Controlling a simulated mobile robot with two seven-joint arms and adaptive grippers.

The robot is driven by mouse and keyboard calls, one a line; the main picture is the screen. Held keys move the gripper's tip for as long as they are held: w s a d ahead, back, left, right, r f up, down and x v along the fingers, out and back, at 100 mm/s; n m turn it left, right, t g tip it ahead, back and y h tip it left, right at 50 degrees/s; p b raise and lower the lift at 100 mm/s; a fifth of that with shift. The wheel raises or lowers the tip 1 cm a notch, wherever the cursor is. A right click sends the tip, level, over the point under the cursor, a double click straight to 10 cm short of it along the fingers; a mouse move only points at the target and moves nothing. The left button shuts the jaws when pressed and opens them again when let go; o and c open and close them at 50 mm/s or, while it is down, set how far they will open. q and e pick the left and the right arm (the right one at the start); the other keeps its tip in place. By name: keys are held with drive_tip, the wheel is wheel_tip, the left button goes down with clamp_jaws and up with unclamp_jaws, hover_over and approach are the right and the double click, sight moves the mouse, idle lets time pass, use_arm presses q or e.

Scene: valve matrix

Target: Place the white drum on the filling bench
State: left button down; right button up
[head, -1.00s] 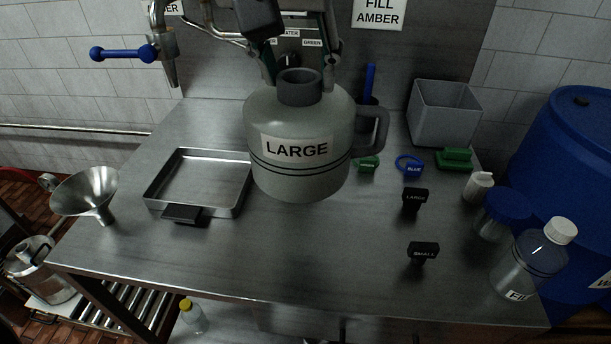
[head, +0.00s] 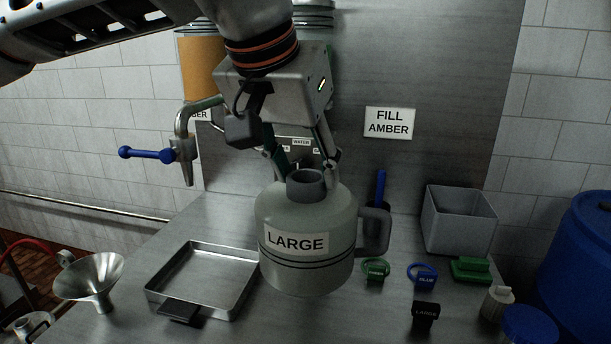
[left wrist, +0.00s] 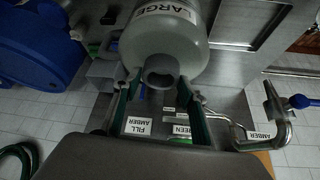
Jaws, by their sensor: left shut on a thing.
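The white drum (head: 318,215) is a pale jug with a grey neck, a side handle, dark bands and a LARGE label. It is upright over the middle of the steel filling bench (head: 215,215), right of the shallow tray. I cannot tell whether its base touches the bench. My left gripper (head: 304,172) comes down from above, shut on the drum near its neck. The left wrist view also shows the drum (left wrist: 190,55) with the fingers (left wrist: 160,85) on either side of the neck. My right gripper is not in view.
A steel tray (head: 205,285) and a funnel (head: 92,278) are left of the drum. A blue-handled tap (head: 185,155) hangs at back left.

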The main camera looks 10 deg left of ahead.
use_arm(q)
wheel_tip(320, 180, down, 12)
drive_tip(key=shift+w+f+b, duration=0.1)
drive_tip(key=shift+f+b, duration=0.1)
drive_tip(key=shift+b, duration=0.6)
drive_tip(key=shift+f, duration=2.55)
drive_tip(key=shift+b, duration=0.3)
drive_tip(key=c, duration=1.6)
unclamp_jaws()
drive_tip(key=shift+f, duration=0.35)
drive_tip(key=o, duration=0.4)
drive_tip(key=shift+r, duration=0.1)
